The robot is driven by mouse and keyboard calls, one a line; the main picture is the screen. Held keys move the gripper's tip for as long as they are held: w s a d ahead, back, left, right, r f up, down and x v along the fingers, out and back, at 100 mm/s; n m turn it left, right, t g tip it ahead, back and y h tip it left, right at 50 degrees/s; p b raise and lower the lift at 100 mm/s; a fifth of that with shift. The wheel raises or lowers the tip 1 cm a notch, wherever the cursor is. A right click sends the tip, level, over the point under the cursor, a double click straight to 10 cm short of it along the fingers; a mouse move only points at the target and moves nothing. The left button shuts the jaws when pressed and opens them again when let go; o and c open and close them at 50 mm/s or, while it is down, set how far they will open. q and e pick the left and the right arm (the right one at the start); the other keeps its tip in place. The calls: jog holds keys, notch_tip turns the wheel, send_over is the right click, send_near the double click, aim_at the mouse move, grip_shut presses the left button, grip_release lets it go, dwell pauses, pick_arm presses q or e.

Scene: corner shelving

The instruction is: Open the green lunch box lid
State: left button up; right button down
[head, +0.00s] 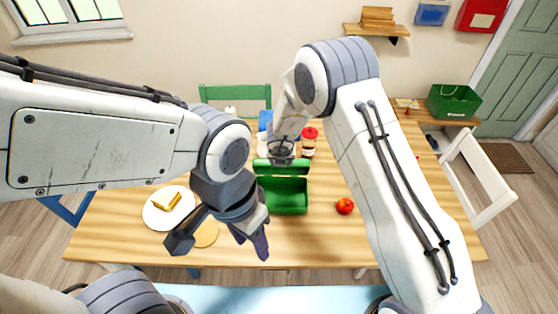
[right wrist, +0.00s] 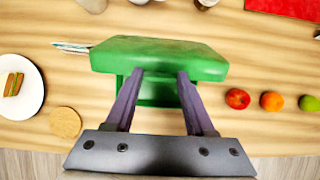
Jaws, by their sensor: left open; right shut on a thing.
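The green lunch box (head: 288,198) stands on the wooden table, in the middle of the head view. Its lid (head: 290,167) is raised at the back, and the dark inside shows below it. In the right wrist view the lid (right wrist: 155,50) lies across the fingertips, with part of the box (right wrist: 158,92) between the fingers. My right gripper (right wrist: 160,74) is shut on the lid's edge; its tips are partly hidden against the lid. My left gripper (head: 222,244) is open and empty, in front and to the left of the box.
A white plate (head: 163,218) with a sandwich (head: 168,201) lies to the left, beside a round tan disc (right wrist: 65,122). A red apple (head: 345,206) lies right of the box. A red-lidded jar (head: 309,146) stands behind it. The table front between box and apple is clear.

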dwell(0.8)
jog(key=shift+c, duration=1.2)
grip_release()
jog(key=p+v, duration=0.1)
jog(key=v, duration=0.9)
jog(key=shift+s+r+p, duration=0.15)
jog(key=shift+r+p, duration=0.1)
jog(key=shift+p, duration=0.1)
